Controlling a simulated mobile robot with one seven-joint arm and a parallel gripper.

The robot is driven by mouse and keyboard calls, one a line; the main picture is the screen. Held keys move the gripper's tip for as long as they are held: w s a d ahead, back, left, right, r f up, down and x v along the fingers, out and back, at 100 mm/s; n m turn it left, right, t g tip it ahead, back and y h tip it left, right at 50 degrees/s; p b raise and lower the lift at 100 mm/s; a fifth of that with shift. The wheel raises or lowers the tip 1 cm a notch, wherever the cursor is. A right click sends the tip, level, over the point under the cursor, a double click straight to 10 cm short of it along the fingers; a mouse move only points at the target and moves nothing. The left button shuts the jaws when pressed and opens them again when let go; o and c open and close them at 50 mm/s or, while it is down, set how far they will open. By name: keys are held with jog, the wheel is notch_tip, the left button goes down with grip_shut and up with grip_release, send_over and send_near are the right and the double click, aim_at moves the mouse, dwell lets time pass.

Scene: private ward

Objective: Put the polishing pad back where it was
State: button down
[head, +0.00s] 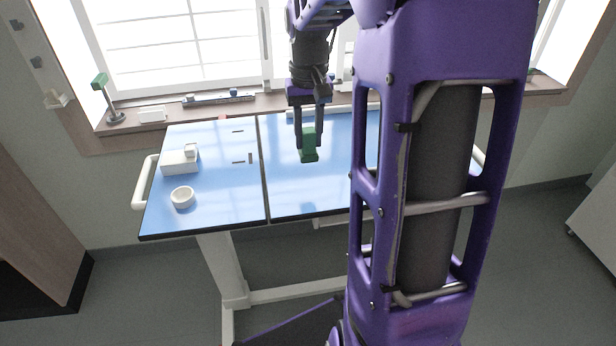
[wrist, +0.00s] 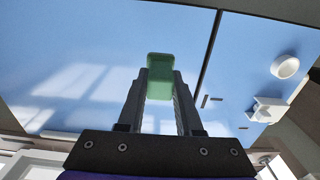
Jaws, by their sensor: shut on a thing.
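A green block-shaped thing, which I take to be the polishing pad (head: 309,146), is between the fingers of my gripper (head: 310,140). My gripper is shut on it and points down over the right-hand blue panel of the table. In the wrist view the green pad (wrist: 160,78) sits between the two fingertips (wrist: 160,90). Its lower end sticks out past the fingertips. I cannot tell for sure how high it is above the table (head: 230,205).
On the left panel are a white bowl (head: 182,197), a white box (head: 180,161) and small dark strips (head: 238,162). A dark gap (head: 263,180) divides the panels. The windowsill behind holds a stand with a green top (head: 100,81) and a dark rail-like thing (head: 220,97). The right panel's front looks clear.

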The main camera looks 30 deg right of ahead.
aim_at(308, 130)
notch_tip(308, 130, down, 8)
jog(key=shift+b, duration=0.7)
jog(key=c, duration=0.6)
grip_release()
notch_tip(308, 130, up, 12)
jog(key=shift+r+p, duration=0.1)
jog(key=shift+p, duration=1.15)
